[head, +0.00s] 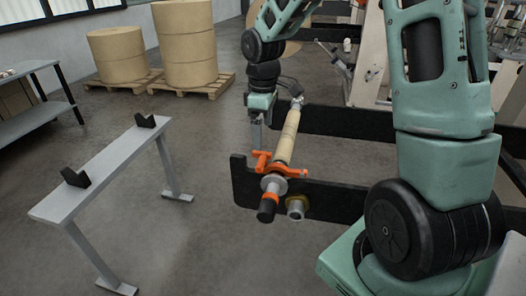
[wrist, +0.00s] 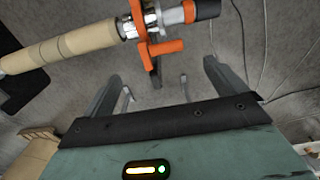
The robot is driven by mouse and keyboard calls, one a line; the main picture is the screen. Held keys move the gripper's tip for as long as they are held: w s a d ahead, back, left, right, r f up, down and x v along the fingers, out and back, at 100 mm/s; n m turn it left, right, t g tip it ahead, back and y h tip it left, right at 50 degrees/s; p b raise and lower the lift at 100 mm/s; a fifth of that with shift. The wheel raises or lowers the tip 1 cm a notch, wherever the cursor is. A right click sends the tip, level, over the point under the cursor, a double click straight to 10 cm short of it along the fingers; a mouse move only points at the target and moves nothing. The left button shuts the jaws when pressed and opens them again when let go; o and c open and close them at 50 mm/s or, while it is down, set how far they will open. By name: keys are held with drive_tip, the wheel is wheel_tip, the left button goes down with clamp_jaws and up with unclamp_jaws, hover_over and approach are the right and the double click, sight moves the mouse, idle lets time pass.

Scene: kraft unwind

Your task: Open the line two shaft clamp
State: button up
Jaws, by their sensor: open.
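An orange shaft clamp (head: 279,167) sits around the near end of a tan-cored shaft (head: 287,138), at a black side plate (head: 330,198). I see no label naming its line. In the wrist view the orange clamp (wrist: 162,48) is at the top centre, its lever pointing right, and the tan shaft (wrist: 75,45) runs left from it. I cannot tell whether the clamp is latched. My gripper (head: 256,145) is just left of the shaft, pointing down, beside the clamp's left end. In the wrist view my gripper (wrist: 162,72) is open and empty, with the clamp beyond its fingertips.
A grey stand (head: 108,170) with two black V-blocks is at left. Large kraft rolls (head: 184,45) sit on pallets behind. A metal stub with a yellow ring (head: 296,207) projects beside the shaft end. Floor between stand and plate is clear.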

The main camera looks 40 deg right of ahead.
sight(263, 159)
wheel_tip(263, 159, down, 9)
drive_tip(key=shift+f+p, duration=0.1)
drive_tip(key=shift+p, duration=0.6)
drive_tip(key=shift+c, duration=0.3)
drive_tip(key=c, duration=1.3)
drive_tip(key=shift+c, duration=0.2)
